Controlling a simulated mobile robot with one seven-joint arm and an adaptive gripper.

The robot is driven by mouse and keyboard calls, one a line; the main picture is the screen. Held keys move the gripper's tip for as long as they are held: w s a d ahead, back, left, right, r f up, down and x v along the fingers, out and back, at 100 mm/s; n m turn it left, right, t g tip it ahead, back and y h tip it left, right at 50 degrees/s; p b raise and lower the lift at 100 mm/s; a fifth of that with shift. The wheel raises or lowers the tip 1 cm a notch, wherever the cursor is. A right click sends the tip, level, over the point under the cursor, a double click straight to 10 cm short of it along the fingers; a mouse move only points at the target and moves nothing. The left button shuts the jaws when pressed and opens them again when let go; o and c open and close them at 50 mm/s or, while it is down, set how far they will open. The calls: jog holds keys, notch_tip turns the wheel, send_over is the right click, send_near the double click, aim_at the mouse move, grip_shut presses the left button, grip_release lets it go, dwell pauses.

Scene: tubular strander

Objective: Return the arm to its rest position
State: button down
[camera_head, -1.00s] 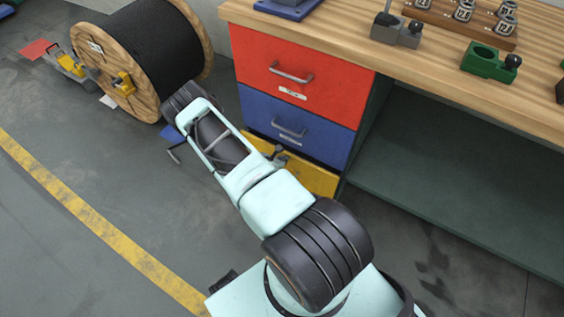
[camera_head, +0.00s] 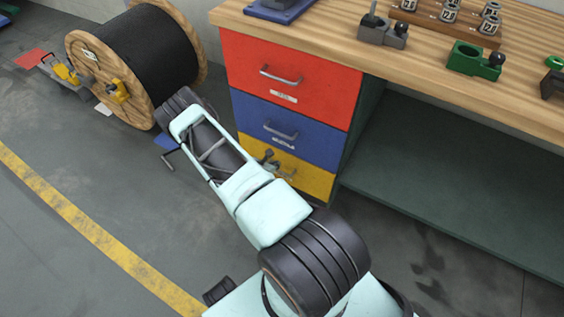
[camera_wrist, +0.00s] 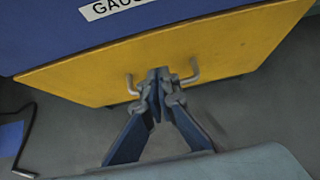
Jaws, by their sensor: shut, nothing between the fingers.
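My arm (camera_head: 270,212) reaches out low and away from my base, in front of the drawer cabinet. My gripper (camera_wrist: 158,76) is shut, with its two blue fingers meeting at grey tips. In the wrist view the tips are in front of the yellow drawer (camera_wrist: 95,84), between the two ends of its bent handle (camera_wrist: 191,72). The middle of the handle is hidden behind the tips, and I cannot tell whether they touch it. In the head view my forearm hides most of the gripper. The yellow drawer looks shut under the blue drawer (camera_head: 305,137).
The red drawer (camera_head: 325,95) is on top, under the wooden bench top (camera_head: 400,65), which carries several small fixtures. A cable reel (camera_head: 108,88) stands at the upper left. The floor left of my arm, by the yellow line (camera_head: 85,225), is clear.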

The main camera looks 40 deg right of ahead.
jog(key=p+v, duration=0.2)
jog(key=v, duration=0.7)
jog(key=shift+a+r, duration=0.15)
jog(key=shift+r, duration=0.15)
